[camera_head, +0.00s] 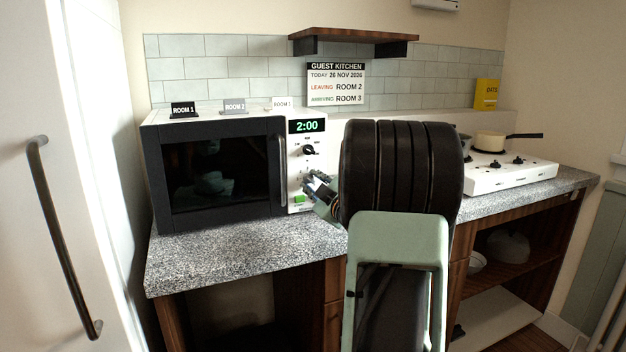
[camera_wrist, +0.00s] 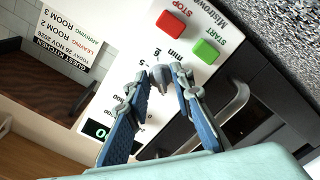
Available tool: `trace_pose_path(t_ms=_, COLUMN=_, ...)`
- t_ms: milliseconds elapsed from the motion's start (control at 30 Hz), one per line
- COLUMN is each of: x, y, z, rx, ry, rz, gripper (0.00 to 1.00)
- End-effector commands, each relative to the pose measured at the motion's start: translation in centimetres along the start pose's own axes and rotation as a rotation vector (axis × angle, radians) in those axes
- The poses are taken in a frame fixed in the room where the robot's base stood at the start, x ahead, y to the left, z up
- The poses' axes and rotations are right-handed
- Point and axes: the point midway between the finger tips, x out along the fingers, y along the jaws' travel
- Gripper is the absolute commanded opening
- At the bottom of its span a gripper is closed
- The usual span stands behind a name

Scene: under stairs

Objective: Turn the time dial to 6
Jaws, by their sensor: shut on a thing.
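The microwave (camera_head: 215,125) stands on the counter, with a dark door and a white control panel at its right. Its green display (camera_head: 307,126) reads 2:00. The time dial (camera_wrist: 162,79), marked "min", sits between my fingertips in the wrist view. My gripper (camera_head: 310,183) is shut on it, and it also shows in the wrist view (camera_wrist: 167,74). My fingers cover most of the dial's scale, so I cannot tell which number it points to. An upper dial (camera_head: 309,150) sits between the display and my gripper. The green START button (camera_wrist: 205,51) and red STOP button (camera_wrist: 171,27) are close by.
Three room cards stand on the microwave. A guest kitchen sign (camera_head: 336,84) hangs on the tiled wall below a wooden shelf (camera_head: 350,35). A white hob (camera_head: 510,174) with a pan stands at the right. The counter (camera_head: 240,247) before the microwave is bare.

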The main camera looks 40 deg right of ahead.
Motion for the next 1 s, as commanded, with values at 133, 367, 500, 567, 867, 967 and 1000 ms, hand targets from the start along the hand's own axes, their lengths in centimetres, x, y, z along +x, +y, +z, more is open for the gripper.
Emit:
trace_pose_path(t_ms=133, x=-0.02, y=0.09, z=-0.08, rx=0.14, ry=-0.002, rz=-0.002, gripper=0.0)
trace_pose_path(t_ms=367, x=-0.01, y=0.09, z=-0.1, rx=0.359, ry=-0.002, rz=-0.001, gripper=0.0)
trace_pose_path(t_ms=500, x=-0.01, y=0.09, z=-0.11, rx=0.492, ry=-0.002, rz=-0.001, gripper=0.0)
trace_pose_path(t_ms=567, x=-0.02, y=0.08, z=-0.13, rx=0.549, ry=-0.002, rz=-0.001, gripper=0.0)
trace_pose_path(t_ms=867, x=-0.03, y=0.06, z=-0.12, rx=0.834, ry=-0.003, rz=0.0, gripper=0.0)
trace_pose_path(t_ms=967, x=-0.02, y=0.03, z=-0.17, rx=0.93, ry=-0.002, rz=0.0, gripper=0.0)
trace_pose_path(t_ms=1000, x=-0.02, y=0.02, z=-0.18, rx=0.968, ry=-0.002, rz=-0.001, gripper=0.0)
